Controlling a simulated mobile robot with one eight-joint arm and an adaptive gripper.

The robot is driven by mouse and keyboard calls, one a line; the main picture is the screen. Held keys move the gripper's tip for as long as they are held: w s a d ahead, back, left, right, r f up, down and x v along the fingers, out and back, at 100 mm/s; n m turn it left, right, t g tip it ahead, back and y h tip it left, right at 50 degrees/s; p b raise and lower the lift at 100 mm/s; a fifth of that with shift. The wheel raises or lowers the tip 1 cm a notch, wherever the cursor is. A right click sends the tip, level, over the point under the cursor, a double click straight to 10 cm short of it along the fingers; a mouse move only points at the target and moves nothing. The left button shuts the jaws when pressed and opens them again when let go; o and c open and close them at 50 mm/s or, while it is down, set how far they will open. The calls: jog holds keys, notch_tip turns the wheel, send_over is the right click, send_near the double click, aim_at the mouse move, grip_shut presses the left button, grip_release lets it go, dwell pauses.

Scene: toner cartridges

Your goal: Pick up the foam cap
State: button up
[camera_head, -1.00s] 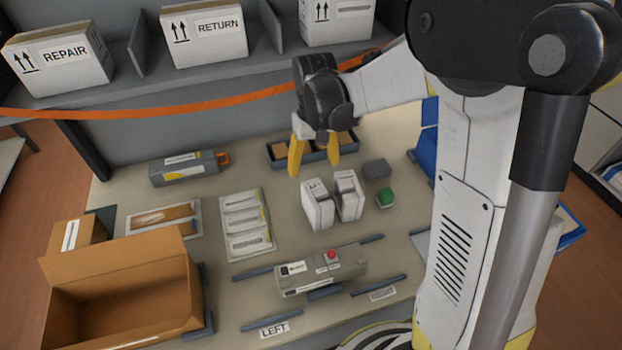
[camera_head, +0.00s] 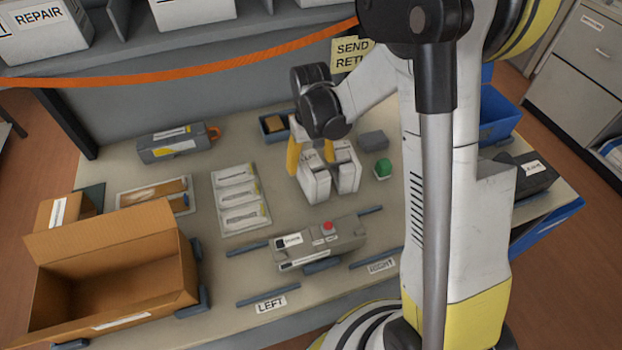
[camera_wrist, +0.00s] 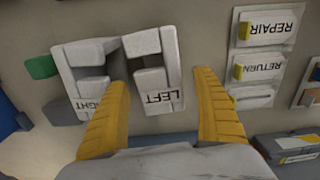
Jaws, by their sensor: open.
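Two white foam caps stand side by side on the table. The left one in the head view (camera_head: 314,186) reads LEFT in the wrist view (camera_wrist: 152,75). The other foam cap (camera_head: 347,172) reads RIGHT, upside down, in the wrist view (camera_wrist: 84,72). My gripper (camera_head: 310,165) is open and points down over the caps. In the wrist view its yellow fingers (camera_wrist: 160,82) straddle the LEFT cap: one is by the gap between the caps, the other on the cap's outer side. Whether a finger touches a cap is unclear.
A grey cartridge (camera_head: 336,240) with a red knob lies in front of the caps. A green cube (camera_head: 383,168) and a grey block (camera_head: 373,140) sit to their right. A label sheet (camera_head: 240,198) lies left. An open cardboard box (camera_head: 110,256) is at the front left.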

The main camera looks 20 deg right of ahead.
jog(key=c, duration=1)
jog(key=shift+c, duration=0.2)
jog(key=shift+r, duration=0.1)
